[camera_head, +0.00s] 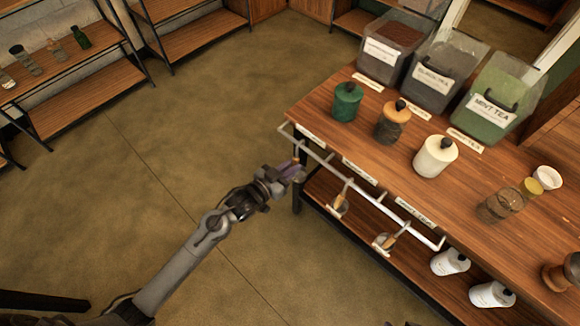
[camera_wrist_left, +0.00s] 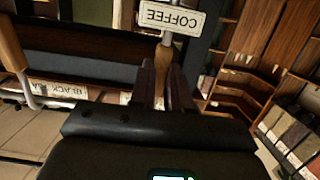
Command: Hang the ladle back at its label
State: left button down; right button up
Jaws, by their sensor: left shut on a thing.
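My left gripper (camera_head: 296,170) is at the left end of the white rail (camera_head: 322,161) along the table's front edge. It is shut on a ladle, whose wooden handle (camera_wrist_left: 163,68) shows between the fingers in the left wrist view. A metal rod runs from the handle up to the COFFEE label (camera_wrist_left: 172,18); I cannot tell whether the ladle touches the rail. The ladle's lower part is hidden. Two other ladles (camera_head: 338,204) (camera_head: 385,241) hang further right on the rail, by labels (camera_head: 360,172) (camera_head: 414,212).
On the wooden table (camera_head: 385,163) stand a green jar (camera_head: 346,103), an orange-lidded jar (camera_head: 391,124), a white jar (camera_head: 434,157) and clear bins, one marked MINT TEA (camera_head: 497,104). White bottles (camera_head: 450,262) stand on the shelf below. The floor left of the rail is clear.

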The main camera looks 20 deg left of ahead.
pick_arm(q)
jog(key=c, duration=1)
grip_release()
